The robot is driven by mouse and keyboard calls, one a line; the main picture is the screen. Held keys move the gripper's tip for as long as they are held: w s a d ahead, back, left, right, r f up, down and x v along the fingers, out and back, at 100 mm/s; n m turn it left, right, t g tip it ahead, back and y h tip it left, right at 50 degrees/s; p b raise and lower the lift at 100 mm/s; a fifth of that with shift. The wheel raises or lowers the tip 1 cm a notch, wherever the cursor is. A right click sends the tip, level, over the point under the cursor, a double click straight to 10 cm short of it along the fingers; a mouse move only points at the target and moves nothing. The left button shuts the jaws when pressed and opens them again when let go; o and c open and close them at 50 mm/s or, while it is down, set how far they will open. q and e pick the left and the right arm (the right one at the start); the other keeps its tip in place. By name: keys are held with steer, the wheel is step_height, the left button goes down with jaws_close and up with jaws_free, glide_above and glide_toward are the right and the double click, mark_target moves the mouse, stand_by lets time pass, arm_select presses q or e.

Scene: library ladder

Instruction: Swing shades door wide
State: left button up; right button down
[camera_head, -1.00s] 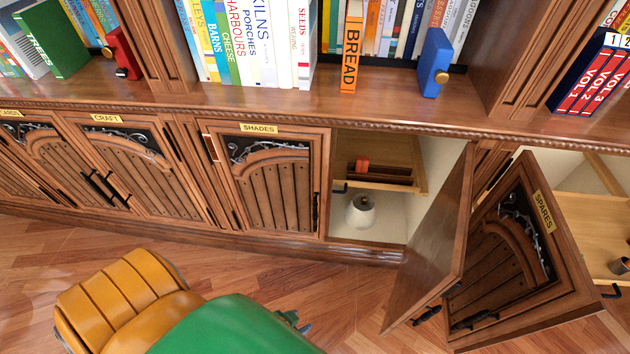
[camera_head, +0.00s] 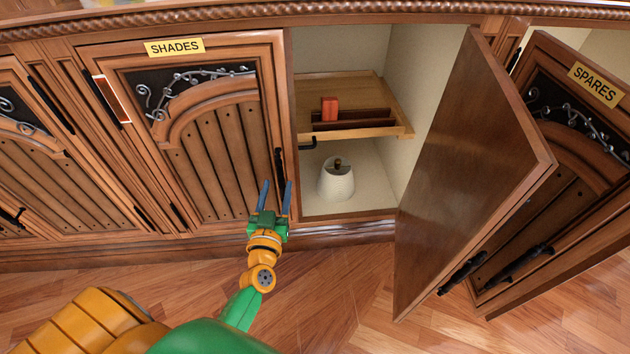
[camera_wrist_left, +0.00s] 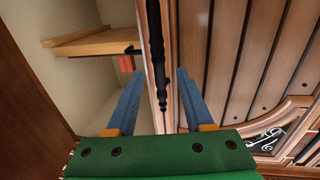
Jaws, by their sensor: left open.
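The shades door (camera_head: 205,135), brown wood with a yellow SHADES label (camera_head: 175,47), is shut at the left of an open cupboard bay. Its black upright handle (camera_head: 279,168) is near the door's right edge. My left gripper (camera_head: 275,198) is open, its blue fingers pointing up at the lower end of the handle. In the left wrist view the fingers stand either side of the door edge and the handle (camera_wrist_left: 156,50), with nothing gripped. Whether a finger touches the door I cannot tell. My right gripper is not in view.
The bay's other door (camera_head: 470,170) stands open to the right, beside the open spares door (camera_head: 570,150). Inside the bay are a wooden pull-out shelf (camera_head: 395,115) with a red object (camera_head: 329,108), and a white lampshade (camera_head: 337,182) below. The floor in front is clear.

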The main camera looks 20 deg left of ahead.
mark_target(280, 179)
arm_select(q)
steer(key=b+x, duration=0.1)
steer(key=x, duration=0.3)
steer(key=shift+w, duration=0.3)
steer(key=shift+w+a, duration=0.1)
steer(key=shift+w, duration=0.05)
jaws_close()
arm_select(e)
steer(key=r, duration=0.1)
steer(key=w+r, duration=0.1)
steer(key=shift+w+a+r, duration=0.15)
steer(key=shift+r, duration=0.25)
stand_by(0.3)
